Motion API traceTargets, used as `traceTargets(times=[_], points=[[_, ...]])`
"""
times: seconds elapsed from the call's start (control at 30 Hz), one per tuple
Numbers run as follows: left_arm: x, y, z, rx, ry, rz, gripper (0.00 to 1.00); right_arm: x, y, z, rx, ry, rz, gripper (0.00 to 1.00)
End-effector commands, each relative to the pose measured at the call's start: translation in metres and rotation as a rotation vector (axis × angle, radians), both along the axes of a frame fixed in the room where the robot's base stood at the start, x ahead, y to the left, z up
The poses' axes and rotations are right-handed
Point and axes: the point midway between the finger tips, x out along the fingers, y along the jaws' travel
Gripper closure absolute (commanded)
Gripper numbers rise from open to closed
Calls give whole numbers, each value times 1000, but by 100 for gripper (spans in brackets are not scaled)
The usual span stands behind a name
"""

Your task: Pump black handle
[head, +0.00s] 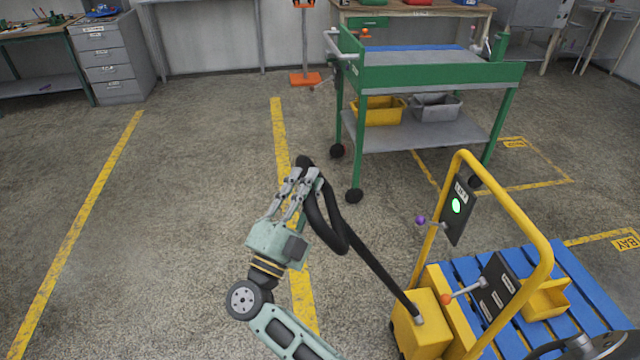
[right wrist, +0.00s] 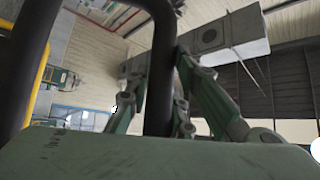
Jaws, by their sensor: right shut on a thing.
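The black handle (head: 378,268) rises at a slant from a yellow housing (head: 421,325) on the yellow-framed cart. Its upper left end bends into a long narrow loop. My right gripper (head: 306,182) is at the top of this loop, with its fingers closed around the black bar. In the right wrist view the black handle (right wrist: 161,70) runs between the fingers of the right gripper (right wrist: 163,90), and another black bar stands at the left. The fingers hide part of the grip. My left gripper is not in view.
The cart has a yellow frame (head: 538,215), a blue slatted deck (head: 572,270), a panel with a green light (head: 456,206), a purple knob (head: 420,220) and an orange knob (head: 447,299). A green trolley (head: 440,75) stands behind. The floor at left is clear.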

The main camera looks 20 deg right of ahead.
Motion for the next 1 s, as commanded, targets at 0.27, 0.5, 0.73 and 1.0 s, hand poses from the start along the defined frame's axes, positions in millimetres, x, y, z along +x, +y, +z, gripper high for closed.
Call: traceTargets(times=[0.27,0.5,0.73,1.0], points=[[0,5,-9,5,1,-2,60,1,7,-10,-22,8,-5,100],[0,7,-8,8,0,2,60,1,6,-10,-23,8,-5,100],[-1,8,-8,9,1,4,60,1,6,-10,-22,8,-5,67],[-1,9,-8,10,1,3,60,2,7,-9,-23,6,-3,60]])
